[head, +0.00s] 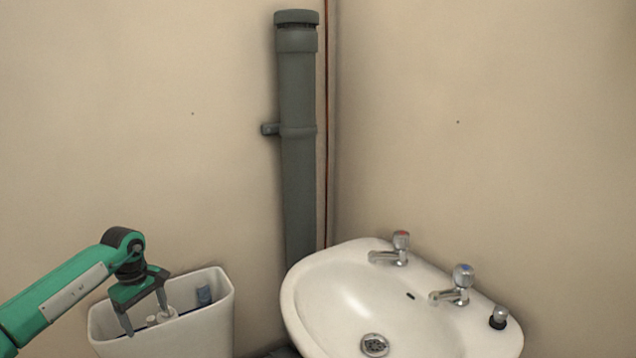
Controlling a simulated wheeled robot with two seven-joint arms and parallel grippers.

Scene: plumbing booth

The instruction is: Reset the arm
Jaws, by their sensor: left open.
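My left arm comes in from the lower left, green with a dark wrist. My left gripper (146,318) is open, its two grey fingers apart and pointing down. It hangs over the open white cistern (205,328), in front of or above its mouth; the exact height is hard to tell. Nothing shows between the fingers. White fittings (168,314) and a blue-grey part (204,294) show inside the cistern. My right gripper is not in view.
A white basin (345,290) stands at the lower right, with a red-topped tap (400,246), a blue-topped tap (461,282) and a small dark-based fitting (499,318) on its rim. A grey vertical pipe (297,160) runs up the corner. The walls above are clear.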

